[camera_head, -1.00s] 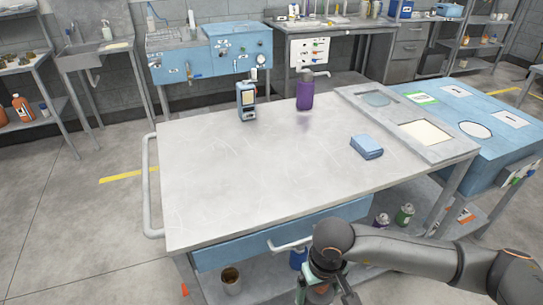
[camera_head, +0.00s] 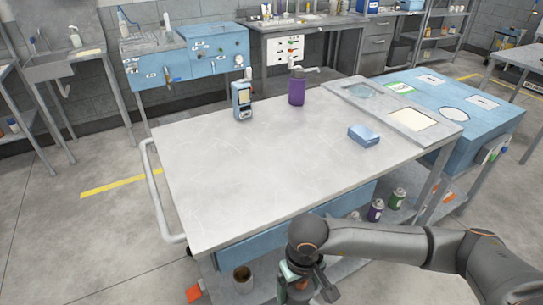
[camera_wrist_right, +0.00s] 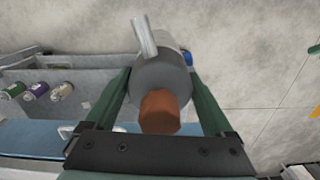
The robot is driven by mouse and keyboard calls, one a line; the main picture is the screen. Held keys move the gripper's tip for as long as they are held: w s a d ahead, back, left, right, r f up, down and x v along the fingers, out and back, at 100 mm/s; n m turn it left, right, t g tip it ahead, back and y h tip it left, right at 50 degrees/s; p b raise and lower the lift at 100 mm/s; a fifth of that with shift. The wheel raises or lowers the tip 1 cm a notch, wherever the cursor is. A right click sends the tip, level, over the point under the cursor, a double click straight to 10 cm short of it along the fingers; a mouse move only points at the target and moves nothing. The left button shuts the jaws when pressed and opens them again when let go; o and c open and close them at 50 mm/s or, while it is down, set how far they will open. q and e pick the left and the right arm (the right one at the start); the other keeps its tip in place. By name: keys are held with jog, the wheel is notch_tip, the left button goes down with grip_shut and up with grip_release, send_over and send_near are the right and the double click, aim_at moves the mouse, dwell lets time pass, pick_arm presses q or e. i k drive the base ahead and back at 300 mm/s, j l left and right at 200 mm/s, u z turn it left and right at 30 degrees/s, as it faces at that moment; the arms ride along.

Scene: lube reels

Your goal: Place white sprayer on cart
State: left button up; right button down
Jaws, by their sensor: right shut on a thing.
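The cart (camera_head: 240,185) has a pale grey top, a push handle at left, a blue drawer and a lower shelf. My right gripper (camera_head: 302,288) is low in front of the cart's near edge, below the top. In the right wrist view it is shut on a grey-white sprayer (camera_wrist_right: 165,72) with a pale spout (camera_wrist_right: 145,36) and a brown knob (camera_wrist_right: 159,112). The sprayer's lower part is hidden, and the arm covers most of it in the head view. My left gripper is not in view.
On the cart top stand a blue device (camera_head: 242,100), a purple bottle (camera_head: 297,90) with a white spout, and a blue box (camera_head: 364,134). The top's middle and left are clear. Several cans and bottles (camera_head: 376,210) stand on the lower shelf. A blue workbench (camera_head: 455,105) adjoins at right.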

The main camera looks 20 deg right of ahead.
aim_at(202, 134)
jog(key=i+j, duration=0.1)
jog(key=j, duration=0.7)
jog(key=i+j, duration=0.1)
jog(key=j, duration=0.7)
